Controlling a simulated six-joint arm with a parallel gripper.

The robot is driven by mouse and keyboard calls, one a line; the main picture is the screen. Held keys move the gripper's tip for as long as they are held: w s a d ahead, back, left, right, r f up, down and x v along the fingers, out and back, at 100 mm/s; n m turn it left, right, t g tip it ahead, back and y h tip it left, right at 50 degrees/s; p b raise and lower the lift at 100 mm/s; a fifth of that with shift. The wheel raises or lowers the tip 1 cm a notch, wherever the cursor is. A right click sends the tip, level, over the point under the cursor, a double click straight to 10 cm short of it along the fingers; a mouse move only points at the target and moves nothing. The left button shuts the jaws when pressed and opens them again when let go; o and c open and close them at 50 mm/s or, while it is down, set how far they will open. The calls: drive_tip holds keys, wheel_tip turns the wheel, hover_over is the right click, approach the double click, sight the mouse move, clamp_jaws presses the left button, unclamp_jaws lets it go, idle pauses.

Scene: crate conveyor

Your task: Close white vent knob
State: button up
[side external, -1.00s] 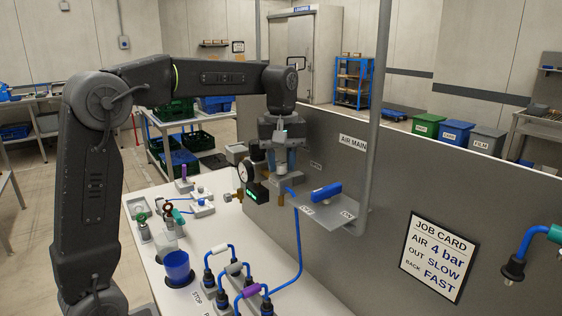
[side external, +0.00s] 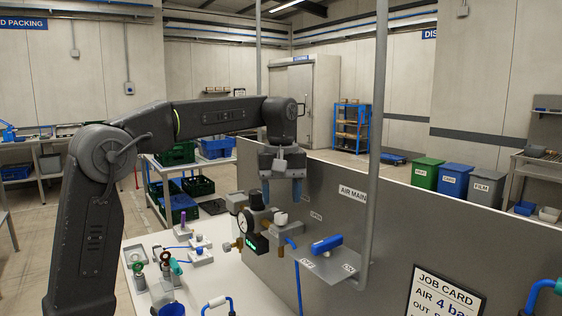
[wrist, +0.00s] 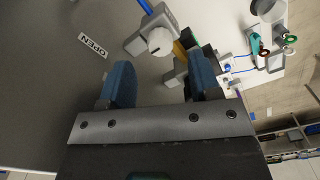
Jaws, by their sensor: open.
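The white vent knob (side external: 281,219) sits on top of the grey valve block beside the round gauge (side external: 244,222), against the grey panel. In the wrist view the white knob (wrist: 160,41) shows beyond and between the fingertips, with nothing touching it. A label reading OPEN (wrist: 93,45) is on the panel to its left. My gripper (side external: 281,197) has its blue fingers apart, pointing down just above the knob. It is empty, and in the wrist view my gripper (wrist: 161,78) shows a clear gap between its fingers.
A blue lever (side external: 326,243) lies on a small grey shelf right of the valve block, near a vertical pipe (side external: 375,150). A green display (side external: 258,243) is below the gauge. Small fittings stand on the white bench (side external: 200,276) at left.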

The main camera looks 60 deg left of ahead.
sight(281, 214)
wheel_tip(281, 214, up, 10)
drive_tip(key=shift+f, duration=0.2)
idle(0.6)
drive_tip(key=s+d+f+m+t, duration=0.2)
drive_tip(key=s+d+f+m, duration=0.3)
drive_tip(key=s+f, duration=0.5)
drive_tip(key=s+d+f+m+t, duration=0.3)
drive_tip(key=s+d+f+m, duration=0.2)
drive_tip(key=s+f, duration=0.5)
drive_tip(key=m, duration=0.2)
drive_tip(key=shift+m+t, duration=0.3)
drive_tip(key=shift+m, duration=0.1)
